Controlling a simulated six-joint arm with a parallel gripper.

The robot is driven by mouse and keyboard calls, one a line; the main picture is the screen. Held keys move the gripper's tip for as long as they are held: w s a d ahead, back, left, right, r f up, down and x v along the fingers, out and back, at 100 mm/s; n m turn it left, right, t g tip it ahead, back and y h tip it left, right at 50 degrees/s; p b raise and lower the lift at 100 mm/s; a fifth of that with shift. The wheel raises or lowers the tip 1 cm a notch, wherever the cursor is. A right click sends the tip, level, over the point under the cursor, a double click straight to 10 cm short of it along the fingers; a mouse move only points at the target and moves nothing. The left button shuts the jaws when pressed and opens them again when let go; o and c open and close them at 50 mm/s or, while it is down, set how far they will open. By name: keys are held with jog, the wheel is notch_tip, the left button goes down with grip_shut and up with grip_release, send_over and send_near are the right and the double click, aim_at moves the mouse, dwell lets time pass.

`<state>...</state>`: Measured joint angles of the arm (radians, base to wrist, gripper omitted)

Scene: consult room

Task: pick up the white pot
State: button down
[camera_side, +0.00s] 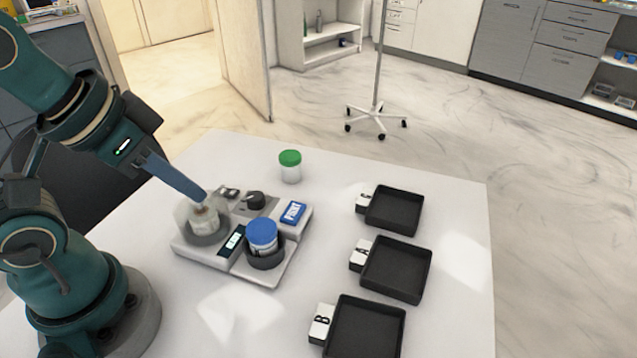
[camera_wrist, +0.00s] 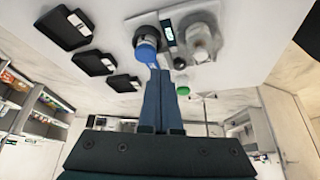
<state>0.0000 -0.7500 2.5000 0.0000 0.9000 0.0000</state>
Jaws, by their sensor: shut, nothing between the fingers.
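A white pot (camera_side: 203,219) with a pale lid stands inside a clear round sleeve at the left end of a grey-white device (camera_side: 270,280). It also shows in the wrist view (camera_wrist: 200,42). My gripper (camera_side: 203,198) is shut and empty; in the side view its fingertips overlap the top of this pot, and I cannot tell whether they touch it. In the wrist view the shut fingertips (camera_wrist: 159,72) appear beside the pot, not around it. A blue-lidded pot (camera_side: 262,235) sits in a dark round holder on the device's front right. A green-lidded pot (camera_side: 290,168) stands behind the device.
The device also has a small display (camera_side: 232,241), a dark knob (camera_side: 255,200) and a blue PRINT button (camera_side: 293,212). Three black trays (camera_side: 395,268) with letter labels line the table's right side. The table between trays and device is clear.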

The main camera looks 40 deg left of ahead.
jog(key=shift+c, duration=0.7)
grip_release()
